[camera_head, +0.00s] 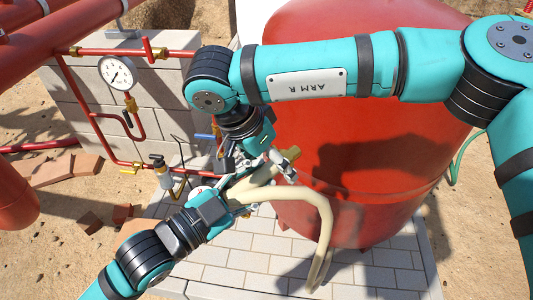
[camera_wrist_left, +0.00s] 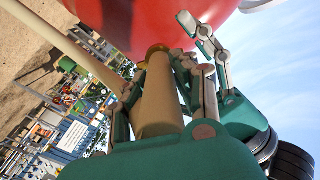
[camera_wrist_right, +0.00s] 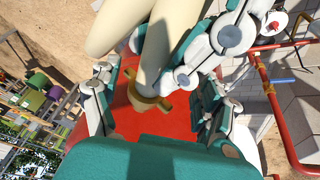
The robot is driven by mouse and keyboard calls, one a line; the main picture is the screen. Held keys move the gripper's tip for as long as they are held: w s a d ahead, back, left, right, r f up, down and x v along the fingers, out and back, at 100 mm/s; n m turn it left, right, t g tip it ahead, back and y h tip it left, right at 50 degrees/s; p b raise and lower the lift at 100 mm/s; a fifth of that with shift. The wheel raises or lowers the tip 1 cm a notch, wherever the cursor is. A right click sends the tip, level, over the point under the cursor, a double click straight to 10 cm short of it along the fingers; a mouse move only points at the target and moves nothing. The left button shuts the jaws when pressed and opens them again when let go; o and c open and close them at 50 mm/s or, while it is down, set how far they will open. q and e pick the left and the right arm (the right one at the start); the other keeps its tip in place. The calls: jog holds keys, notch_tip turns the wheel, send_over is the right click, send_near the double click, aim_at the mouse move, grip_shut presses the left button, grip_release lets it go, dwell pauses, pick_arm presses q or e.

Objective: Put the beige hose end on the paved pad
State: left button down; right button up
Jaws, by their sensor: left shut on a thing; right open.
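The beige hose (camera_head: 322,215) arches from my left gripper (camera_head: 248,182) down toward the paved pad (camera_head: 248,248), beside the red tank. My left gripper is shut on the hose near its end, above the pad. The brass-coloured end fitting (camera_head: 291,153) sticks out past the fingers; it also shows in the left wrist view (camera_wrist_left: 157,50) and the right wrist view (camera_wrist_right: 150,100). My right gripper (camera_head: 254,160) is open, close above the hose end. In the right wrist view the fitting lies between its spread fingers; I cannot tell whether they touch it.
The large red tank (camera_head: 375,150) stands on the pad just behind the hose. A block wall (camera_head: 80,95) with red pipes and a pressure gauge (camera_head: 117,72) stands at the left. Loose bricks (camera_head: 62,168) lie on the sand. Bare pavers show at the front of the pad.

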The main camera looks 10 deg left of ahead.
grip_shut()
pick_arm(q)
jog(key=c, duration=0.9)
grip_release()
jog(key=shift+c, duration=0.2)
